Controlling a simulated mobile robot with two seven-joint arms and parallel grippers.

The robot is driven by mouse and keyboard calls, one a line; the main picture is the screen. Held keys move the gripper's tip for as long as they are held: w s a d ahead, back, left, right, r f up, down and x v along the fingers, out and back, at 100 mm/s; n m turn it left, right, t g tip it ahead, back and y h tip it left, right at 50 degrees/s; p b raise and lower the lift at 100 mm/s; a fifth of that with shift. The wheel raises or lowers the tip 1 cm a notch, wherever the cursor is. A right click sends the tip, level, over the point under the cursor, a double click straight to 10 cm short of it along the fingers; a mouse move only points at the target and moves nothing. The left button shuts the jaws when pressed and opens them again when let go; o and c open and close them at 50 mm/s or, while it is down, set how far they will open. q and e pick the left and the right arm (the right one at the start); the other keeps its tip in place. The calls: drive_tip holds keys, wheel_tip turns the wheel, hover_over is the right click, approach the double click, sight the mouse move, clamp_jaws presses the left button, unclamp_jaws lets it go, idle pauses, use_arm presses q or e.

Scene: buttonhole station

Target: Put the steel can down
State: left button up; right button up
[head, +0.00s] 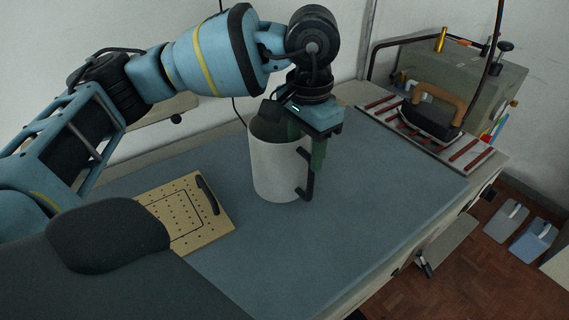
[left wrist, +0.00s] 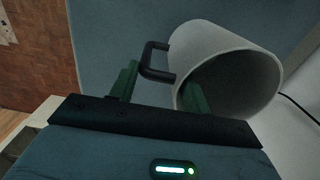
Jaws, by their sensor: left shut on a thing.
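The steel can (head: 275,170) is a pale grey, open-topped cylinder with a black handle (head: 306,178) on its right side. It stands about upright over the blue-grey mat (head: 370,220); I cannot tell whether its base touches. My left gripper (head: 306,140) comes down from above and is shut on the can at its rim. In the left wrist view the can (left wrist: 232,50) shows its open mouth. One green finger is inside it and the other is outside, with the handle (left wrist: 152,62) between them. My right gripper is in neither view.
A perforated tan board (head: 190,232) with a black handle lies left of the can. A rack with red bars (head: 470,155) and an iron (head: 432,118) stand at the back right. A dark padded shape (head: 108,236) fills the lower left. The mat is clear right and front of the can.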

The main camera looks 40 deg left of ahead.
use_arm(q)
clamp_jaws()
drive_tip(key=shift+r, duration=0.15)
